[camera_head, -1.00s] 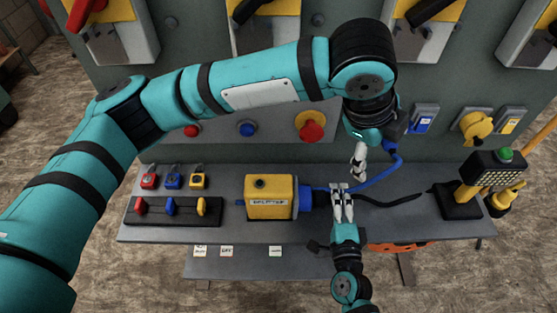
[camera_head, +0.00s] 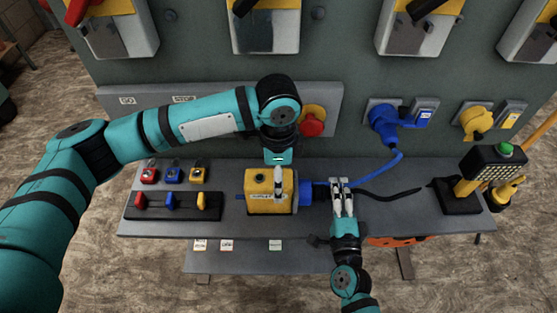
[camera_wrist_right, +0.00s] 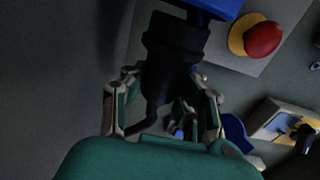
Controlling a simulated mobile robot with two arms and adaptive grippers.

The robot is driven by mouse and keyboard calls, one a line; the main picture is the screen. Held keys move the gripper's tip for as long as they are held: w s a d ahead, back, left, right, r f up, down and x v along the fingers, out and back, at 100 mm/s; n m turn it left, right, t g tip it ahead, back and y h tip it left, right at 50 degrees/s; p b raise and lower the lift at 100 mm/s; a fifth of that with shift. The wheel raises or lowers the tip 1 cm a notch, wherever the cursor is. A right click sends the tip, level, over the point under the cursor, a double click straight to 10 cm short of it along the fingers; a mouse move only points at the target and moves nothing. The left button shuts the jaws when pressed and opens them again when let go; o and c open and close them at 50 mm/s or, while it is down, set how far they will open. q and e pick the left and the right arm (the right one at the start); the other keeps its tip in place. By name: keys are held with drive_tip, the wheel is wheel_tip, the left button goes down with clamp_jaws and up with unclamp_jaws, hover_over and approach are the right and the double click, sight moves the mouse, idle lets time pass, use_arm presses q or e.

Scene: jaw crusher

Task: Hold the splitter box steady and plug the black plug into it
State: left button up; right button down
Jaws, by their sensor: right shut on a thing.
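The yellow splitter box (camera_head: 257,206) sits on the grey bench, with a blue socket (camera_head: 305,191) on its right side. My left gripper (camera_head: 278,190) is over the box, fingers pointing down and hiding part of its label; I cannot tell whether it touches the box or how wide its fingers are. My right gripper (camera_head: 342,183) is to the right of the socket, shut on the black plug (camera_head: 322,192). In the right wrist view the black plug (camera_wrist_right: 175,45) is between the fingers, its far end against or overlapping the blue socket (camera_wrist_right: 205,6); how deep is hidden.
A black cable (camera_head: 390,196) trails right along the bench. A blue cable (camera_head: 395,165) runs to a blue wall plug (camera_head: 383,122). A lockout rack (camera_head: 172,207) and padlocks (camera_head: 173,179) are left of the box; a lamp stand (camera_head: 460,195) is at right.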

use_arm(q)
drive_tip(key=shift+f, duration=2.8)
drive_tip(key=shift+c, duration=0.3)
drive_tip(key=c, duration=1.7)
